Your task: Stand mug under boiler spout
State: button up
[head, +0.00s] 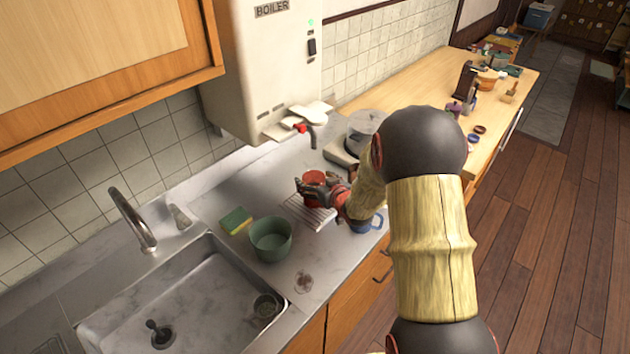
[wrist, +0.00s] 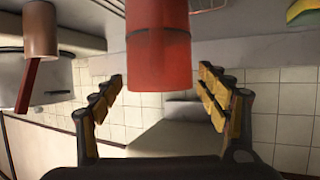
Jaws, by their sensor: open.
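The red mug (head: 315,178) is on the counter side below the boiler's spout (head: 312,138), nearer to me than the spout. My gripper (head: 322,187) is around it, with fingers spread. In the wrist view the red mug (wrist: 158,55) shows between the open fingertips of my gripper (wrist: 160,85), with visible gaps on both sides. The white boiler (head: 262,60) hangs on the wall. A pale ribbed rack (head: 305,212) lies by the mug; I cannot tell whether the mug rests on it. My fingers hide part of the mug.
A green pot (head: 271,240) and a sponge (head: 236,220) stand left of the rack, beside the sink (head: 190,310). A blue mug (head: 368,222) is close to my arm at the counter's front edge. A grey lidded pot (head: 362,128) stands behind, right of the spout.

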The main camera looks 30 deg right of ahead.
jog(key=shift+s+r, duration=0.15)
jog(key=shift+r, duration=0.1)
jog(key=d+p+v, duration=0.1)
jog(key=p+v, duration=0.2)
jog(key=v, duration=0.9)
jog(key=s+a+r+g+h, duration=0.1)
jog(key=a+r+g+h, duration=0.15)
jog(key=r, duration=0.55)
jog(key=s+a+r+g+y, duration=0.1)
jog(key=s+a+r, duration=0.3)
jog(key=s+a, duration=0.4)
jog(key=s+a+r+g+y, duration=0.2)
jog(key=s+a+r+g, duration=0.2)
jog(key=s+a, duration=0.5)
jog(key=s, duration=0.8)
jog(key=shift+s+a+r+n+b, duration=0.2)
jog(key=shift+a+r+n+b, duration=0.1)
jog(key=shift+r, duration=0.1)
